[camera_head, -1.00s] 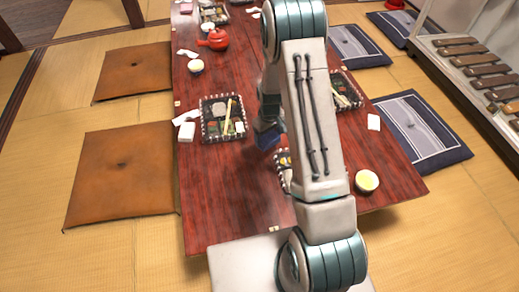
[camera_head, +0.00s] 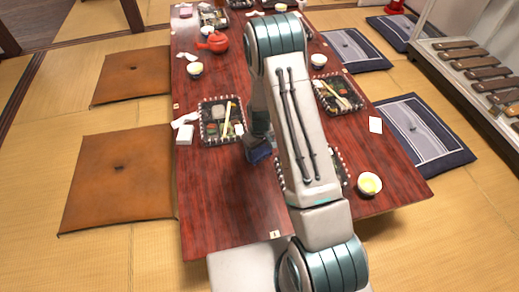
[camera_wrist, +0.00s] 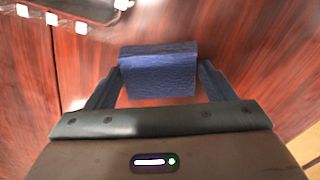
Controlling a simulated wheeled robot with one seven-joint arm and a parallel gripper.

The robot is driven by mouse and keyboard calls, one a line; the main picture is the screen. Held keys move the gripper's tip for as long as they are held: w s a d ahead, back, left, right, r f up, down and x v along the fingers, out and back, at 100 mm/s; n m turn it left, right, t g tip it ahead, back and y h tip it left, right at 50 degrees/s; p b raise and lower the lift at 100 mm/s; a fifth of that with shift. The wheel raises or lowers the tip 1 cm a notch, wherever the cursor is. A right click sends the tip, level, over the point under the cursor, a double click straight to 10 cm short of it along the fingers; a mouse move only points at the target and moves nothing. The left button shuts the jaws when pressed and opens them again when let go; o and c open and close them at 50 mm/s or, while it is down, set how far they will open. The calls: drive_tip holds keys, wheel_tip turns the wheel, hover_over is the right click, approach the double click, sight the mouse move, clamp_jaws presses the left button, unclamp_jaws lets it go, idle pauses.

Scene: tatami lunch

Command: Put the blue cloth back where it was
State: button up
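The blue cloth (camera_wrist: 158,72) is a folded block between the two fingers of my gripper (camera_wrist: 160,82) in the wrist view. The fingers press on its left and right sides. In the head view the blue cloth (camera_head: 260,153) shows at the end of my arm, over the dark red table (camera_head: 222,205), just right of and below the left near lunch tray (camera_head: 203,128). I cannot tell whether the cloth touches the table top. My arm hides part of the table's middle.
A tray (camera_head: 338,94) sits right of my arm; another near tray is partly hidden behind it. A bowl (camera_head: 369,184) stands at the table's near right. A red teapot (camera_head: 217,42) and a cup (camera_head: 195,69) stand farther back. The near left table top is bare.

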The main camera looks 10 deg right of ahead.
drive_tip(key=o, duration=0.4)
wheel_tip(320, 180, up, 12)
drive_tip(key=p, duration=0.4)
wheel_tip(320, 180, up, 9)
drive_tip(key=m, duration=0.1)
hover_over(260, 151)
drive_tip(key=s, duration=0.4)
drive_tip(key=s+r+m, duration=0.1)
drive_tip(key=s+r, duration=0.4)
drive_tip(key=s, duration=0.1)
drive_tip(key=s+r+m, duration=0.1)
drive_tip(key=s+r, duration=0.4)
drive_tip(key=s, duration=0.2)
drive_tip(key=s+r+m+t, duration=0.1)
drive_tip(key=s+r, duration=0.4)
drive_tip(key=s, duration=0.2)
drive_tip(key=shift+s+a+r, duration=0.1)
drive_tip(key=shift+s+a, duration=0.1)
drive_tip(key=shift+s, duration=0.05)
